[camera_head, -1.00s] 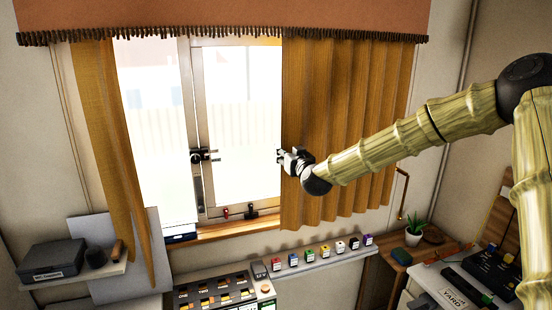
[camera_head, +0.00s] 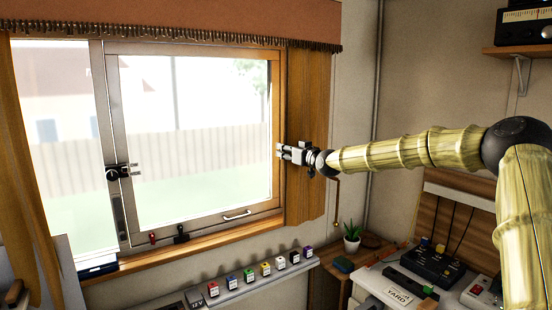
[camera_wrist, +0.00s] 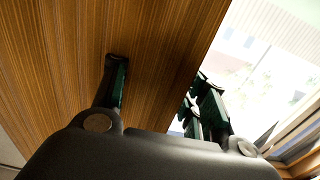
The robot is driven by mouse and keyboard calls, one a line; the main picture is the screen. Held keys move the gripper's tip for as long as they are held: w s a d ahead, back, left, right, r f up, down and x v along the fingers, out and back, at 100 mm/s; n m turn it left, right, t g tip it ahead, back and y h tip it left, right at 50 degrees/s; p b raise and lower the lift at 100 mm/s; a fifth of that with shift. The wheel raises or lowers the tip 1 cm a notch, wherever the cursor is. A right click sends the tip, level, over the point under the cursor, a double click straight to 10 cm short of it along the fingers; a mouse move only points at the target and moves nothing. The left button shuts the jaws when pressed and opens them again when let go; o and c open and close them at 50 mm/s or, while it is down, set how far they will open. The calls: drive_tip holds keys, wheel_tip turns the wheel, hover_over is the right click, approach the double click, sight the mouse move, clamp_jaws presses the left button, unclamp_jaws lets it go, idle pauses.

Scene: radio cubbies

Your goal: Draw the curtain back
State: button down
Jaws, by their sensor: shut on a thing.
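The right brown curtain (camera_head: 308,130) is bunched into a narrow strip at the right side of the window (camera_head: 190,140). The glass left of it is uncovered. My gripper (camera_head: 284,151) is at the curtain's left edge, about halfway up, and is shut on it. In the wrist view my gripper (camera_wrist: 158,95) has one finger in front of the curtain (camera_wrist: 60,70) and the other fingers beyond its edge, on the window side. The left brown curtain (camera_head: 22,190) hangs at the far left, partly out of frame.
A shelf (camera_head: 240,288) with several small coloured boxes runs below the window. A potted plant (camera_head: 352,236) stands at right, beside a desk with a black device (camera_head: 440,262). A wall shelf (camera_head: 520,50) is at upper right. A window handle (camera_head: 118,173) sits on the frame.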

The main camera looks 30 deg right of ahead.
drive_tip(key=shift+w+d, duration=0.15)
drive_tip(key=shift+d, duration=0.9)
drive_tip(key=c, duration=0.8)
unclamp_jaws()
drive_tip(key=shift+o, duration=0.2)
drive_tip(key=s+d, duration=0.1)
drive_tip(key=s, duration=1.1)
drive_tip(key=shift+d, duration=0.2)
drive_tip(key=shift+f, duration=0.1)
